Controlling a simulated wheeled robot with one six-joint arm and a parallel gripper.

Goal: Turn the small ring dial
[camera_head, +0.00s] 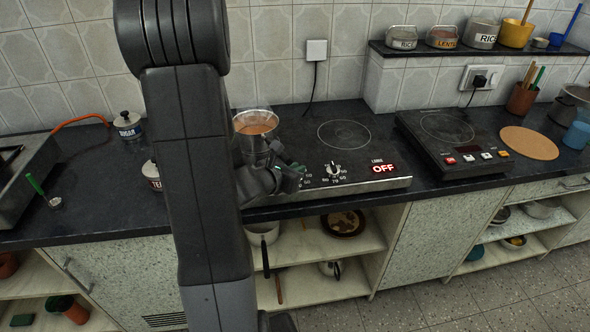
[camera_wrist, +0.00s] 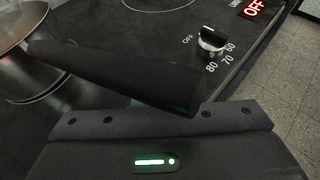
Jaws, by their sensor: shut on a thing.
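A black two-ring cooktop (camera_head: 385,148) stands on the dark counter, with a red display (camera_head: 384,168) reading OFF. A dial (camera_head: 334,169) with a black grip and pale skirt is on its front strip, below the bare ring (camera_head: 343,134); the dial also shows in the wrist view (camera_wrist: 211,39), apart from my gripper, its grip pointing towards OFF. My gripper (camera_head: 297,174) is at the front strip left of this dial, shut on a dial there. That dial is hidden behind my gripper in both views.
A pot (camera_head: 256,124) with orange-brown contents stands on the cooktop's left side, close behind my gripper; its metal side shows in the wrist view (camera_wrist: 22,35). A second hob (camera_head: 452,140) stands right. Lidded jars (camera_head: 129,125) stand left.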

